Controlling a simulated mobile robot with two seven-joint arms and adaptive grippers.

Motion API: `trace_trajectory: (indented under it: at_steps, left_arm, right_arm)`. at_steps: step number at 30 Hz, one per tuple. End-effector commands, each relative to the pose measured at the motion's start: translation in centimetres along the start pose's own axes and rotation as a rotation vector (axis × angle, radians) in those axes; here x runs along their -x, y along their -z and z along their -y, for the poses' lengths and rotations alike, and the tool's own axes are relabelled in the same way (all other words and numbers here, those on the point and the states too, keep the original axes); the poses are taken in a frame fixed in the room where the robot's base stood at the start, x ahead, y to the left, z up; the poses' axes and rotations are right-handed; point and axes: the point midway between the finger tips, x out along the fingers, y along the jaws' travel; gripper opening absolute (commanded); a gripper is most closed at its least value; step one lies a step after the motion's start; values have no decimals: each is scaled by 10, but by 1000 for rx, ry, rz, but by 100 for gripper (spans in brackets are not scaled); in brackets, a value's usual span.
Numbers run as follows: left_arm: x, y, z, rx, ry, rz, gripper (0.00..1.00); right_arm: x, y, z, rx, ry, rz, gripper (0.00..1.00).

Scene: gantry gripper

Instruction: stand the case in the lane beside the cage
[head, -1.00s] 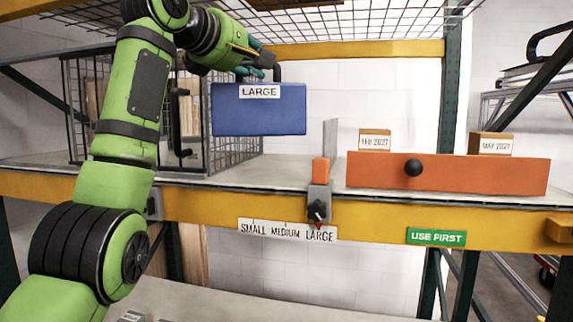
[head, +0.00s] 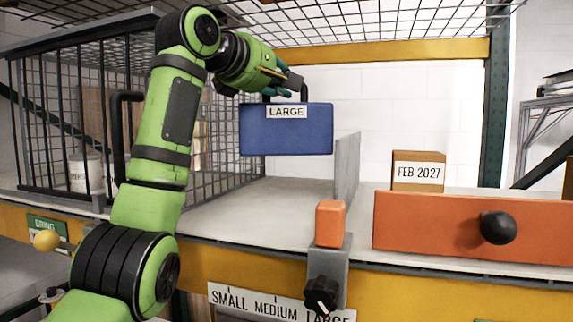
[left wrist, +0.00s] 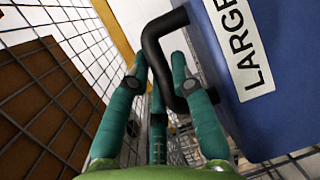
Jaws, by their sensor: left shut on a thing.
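The blue case (head: 286,135), labelled LARGE, hangs upright by its black handle in the head view. My left gripper (head: 283,84) is shut on that handle, and the case appears to be in the air above the shelf. In the left wrist view the fingers (left wrist: 165,75) are around the handle (left wrist: 158,40), with the case (left wrist: 275,75) at right. The wire cage (head: 62,130) stands at left, partly hidden by my arm. The lane (head: 290,200) is the bare shelf strip between cage and grey divider (head: 346,165). My right gripper is not in view.
An orange block on a grey mount with a black knob (head: 321,292) sits at the shelf's front edge, above a SMALL MEDIUM LARGE sign (head: 262,302). Right of the divider, an orange bar (head: 440,222) fronts a FEB 2027 box (head: 417,172). A wire deck runs overhead.

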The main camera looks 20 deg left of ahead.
Motion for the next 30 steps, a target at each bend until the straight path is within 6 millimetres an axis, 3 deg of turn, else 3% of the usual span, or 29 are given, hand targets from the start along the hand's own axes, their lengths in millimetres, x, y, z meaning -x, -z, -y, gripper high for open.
trace_trajectory:
  at_steps: [7,21,29,30]
  left_arm:
    - [-6,4,37,-2,-2,-1,0]
    - [-13,9,80,0,-2,-1,0]
    - [-13,9,85,1,-1,0,0]
    - [-14,9,87,1,5,-1,31]
  right_arm:
    - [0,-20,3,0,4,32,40]
    - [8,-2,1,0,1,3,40]
    - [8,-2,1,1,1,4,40]
    - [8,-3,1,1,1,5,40]
